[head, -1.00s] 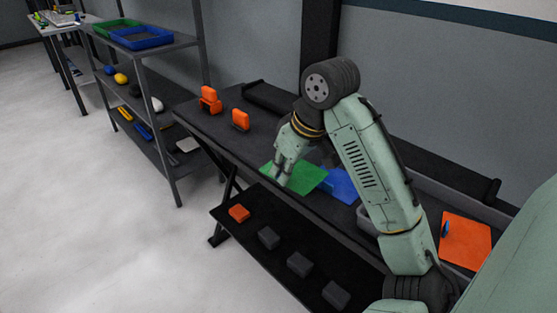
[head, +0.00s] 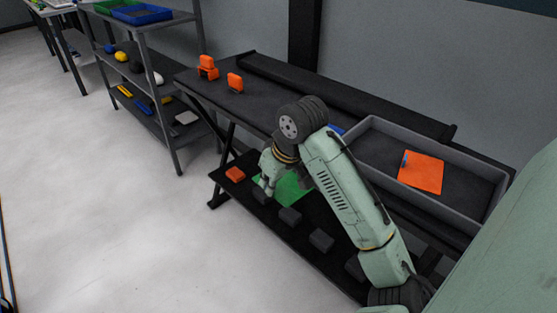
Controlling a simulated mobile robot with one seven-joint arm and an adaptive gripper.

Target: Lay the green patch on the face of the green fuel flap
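The green patch (head: 291,189) is a flat, thin green sheet in the head view. It is at my gripper (head: 266,186), out from the table's front edge and above the lower black shelf. My gripper appears shut on the patch's left edge, pointing down; the fingertips are small and the exact grip is hard to see. My arm hides part of the patch's right side. I cannot make out a green fuel flap in this view.
A grey tray (head: 468,185) on the black table (head: 265,108) holds an orange sheet (head: 421,173). A blue piece (head: 336,130) shows behind my arm. Orange stands (head: 207,68) are at the table's far end. The lower shelf holds an orange block (head: 235,174) and several dark blocks (head: 290,216).

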